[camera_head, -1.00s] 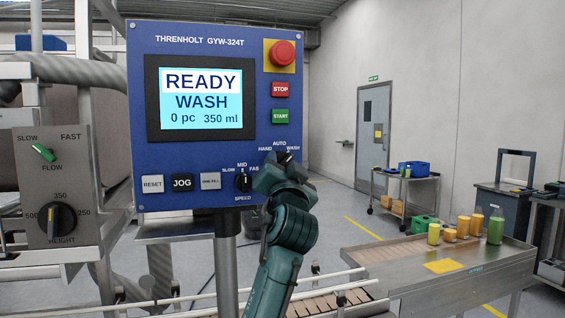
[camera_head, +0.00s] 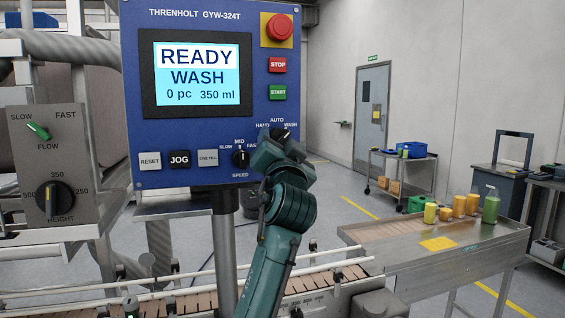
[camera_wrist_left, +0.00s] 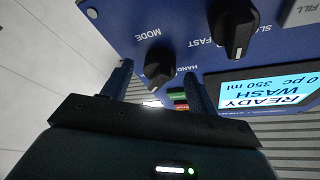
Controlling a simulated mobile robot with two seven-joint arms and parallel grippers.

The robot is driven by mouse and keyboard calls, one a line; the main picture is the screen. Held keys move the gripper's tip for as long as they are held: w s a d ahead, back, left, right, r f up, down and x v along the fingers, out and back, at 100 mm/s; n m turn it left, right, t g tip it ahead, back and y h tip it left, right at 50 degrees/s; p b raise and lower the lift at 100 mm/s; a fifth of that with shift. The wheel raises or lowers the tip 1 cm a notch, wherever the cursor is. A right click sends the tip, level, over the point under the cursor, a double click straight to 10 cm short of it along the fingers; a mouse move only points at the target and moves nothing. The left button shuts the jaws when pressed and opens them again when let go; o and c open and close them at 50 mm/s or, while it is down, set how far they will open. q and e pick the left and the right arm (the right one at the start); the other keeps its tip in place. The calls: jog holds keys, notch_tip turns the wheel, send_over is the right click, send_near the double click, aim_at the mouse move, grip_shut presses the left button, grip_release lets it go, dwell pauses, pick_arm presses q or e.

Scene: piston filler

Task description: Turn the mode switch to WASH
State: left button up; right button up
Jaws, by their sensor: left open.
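The mode switch (camera_head: 281,133) is a black knob at the lower right of the blue control panel (camera_head: 200,125), under the labels HAND, AUTO and WASH. Its pointer looks turned toward the WASH side. The panel screen (camera_head: 198,75) reads READY, WASH, 0 pc, 350 ml. My left gripper (camera_head: 275,143) is just below and in front of the switch, partly covering it. In the left wrist view, my left gripper (camera_wrist_left: 158,85) is open, and the mode switch (camera_wrist_left: 160,65) lies beyond the fingertips, apart from them. My right gripper is not in view.
The speed knob (camera_head: 240,156) sits close left of my gripper. STOP (camera_head: 278,65) and START (camera_head: 278,92) buttons and a red emergency button (camera_head: 279,28) are above. A conveyor (camera_head: 190,300) runs below. A metal table (camera_head: 385,235) with containers stands right.

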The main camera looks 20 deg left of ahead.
pick_arm(q)
jog(key=b+v, duration=0.3)
jog(key=v, duration=0.9)
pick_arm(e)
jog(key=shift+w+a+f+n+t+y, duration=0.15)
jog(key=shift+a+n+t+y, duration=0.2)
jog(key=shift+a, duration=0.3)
pick_arm(q)
jog(key=shift+d, duration=0.1)
